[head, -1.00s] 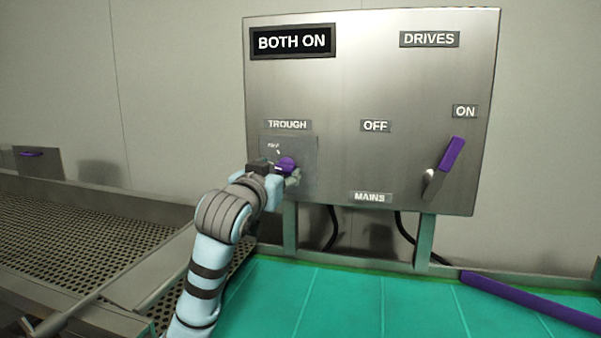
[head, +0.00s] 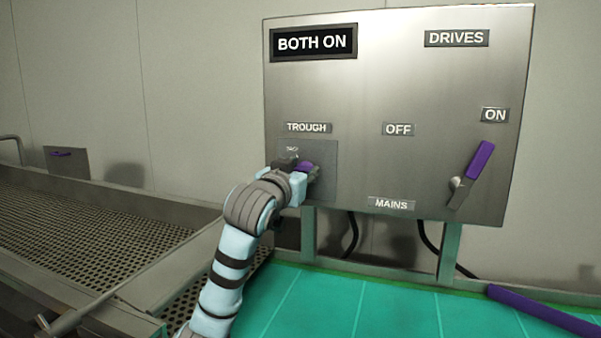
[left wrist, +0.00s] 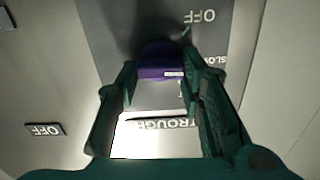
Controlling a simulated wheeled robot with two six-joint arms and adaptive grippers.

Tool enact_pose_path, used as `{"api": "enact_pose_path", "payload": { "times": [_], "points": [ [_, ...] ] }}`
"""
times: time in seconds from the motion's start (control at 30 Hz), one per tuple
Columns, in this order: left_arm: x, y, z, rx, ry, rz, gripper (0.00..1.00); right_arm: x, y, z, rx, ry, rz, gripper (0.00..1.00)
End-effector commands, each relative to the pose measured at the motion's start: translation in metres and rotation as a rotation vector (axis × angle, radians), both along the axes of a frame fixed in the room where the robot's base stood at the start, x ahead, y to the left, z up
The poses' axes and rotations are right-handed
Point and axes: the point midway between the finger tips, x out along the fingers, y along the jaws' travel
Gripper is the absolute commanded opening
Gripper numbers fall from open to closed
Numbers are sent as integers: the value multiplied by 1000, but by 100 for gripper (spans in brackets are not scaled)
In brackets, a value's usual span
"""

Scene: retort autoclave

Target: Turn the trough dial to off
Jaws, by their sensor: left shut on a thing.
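The trough dial (head: 304,167) is a purple knob on a small plate under the TROUGH label (head: 307,128) on the metal panel. My left gripper (head: 309,174) is at the dial and partly hides it. In the left wrist view, the purple dial (left wrist: 160,60) sits between the two dark green fingers of my left gripper (left wrist: 161,76), which is shut on it. I cannot tell which mark the dial points to. My right gripper is out of view.
The panel's display (head: 314,43) reads BOTH ON. The purple-handled mains lever (head: 473,172) is tilted toward the ON label (head: 494,115). A perforated metal trough (head: 90,235) lies at left, and a green surface (head: 390,310) lies below the panel.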

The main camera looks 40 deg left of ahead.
Motion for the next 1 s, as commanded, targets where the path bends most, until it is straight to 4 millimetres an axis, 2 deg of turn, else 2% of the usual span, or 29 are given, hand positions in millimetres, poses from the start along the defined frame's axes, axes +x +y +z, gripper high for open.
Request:
{"api": "enact_pose_path", "payload": {
  "times": [0.37, 1.0],
  "points": [
    [0, 0, -2, -127, -41, -1, 7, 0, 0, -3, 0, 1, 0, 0],
    [0, 1, -5, -638, -217, -2, 7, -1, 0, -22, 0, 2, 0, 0]
  ]
}}
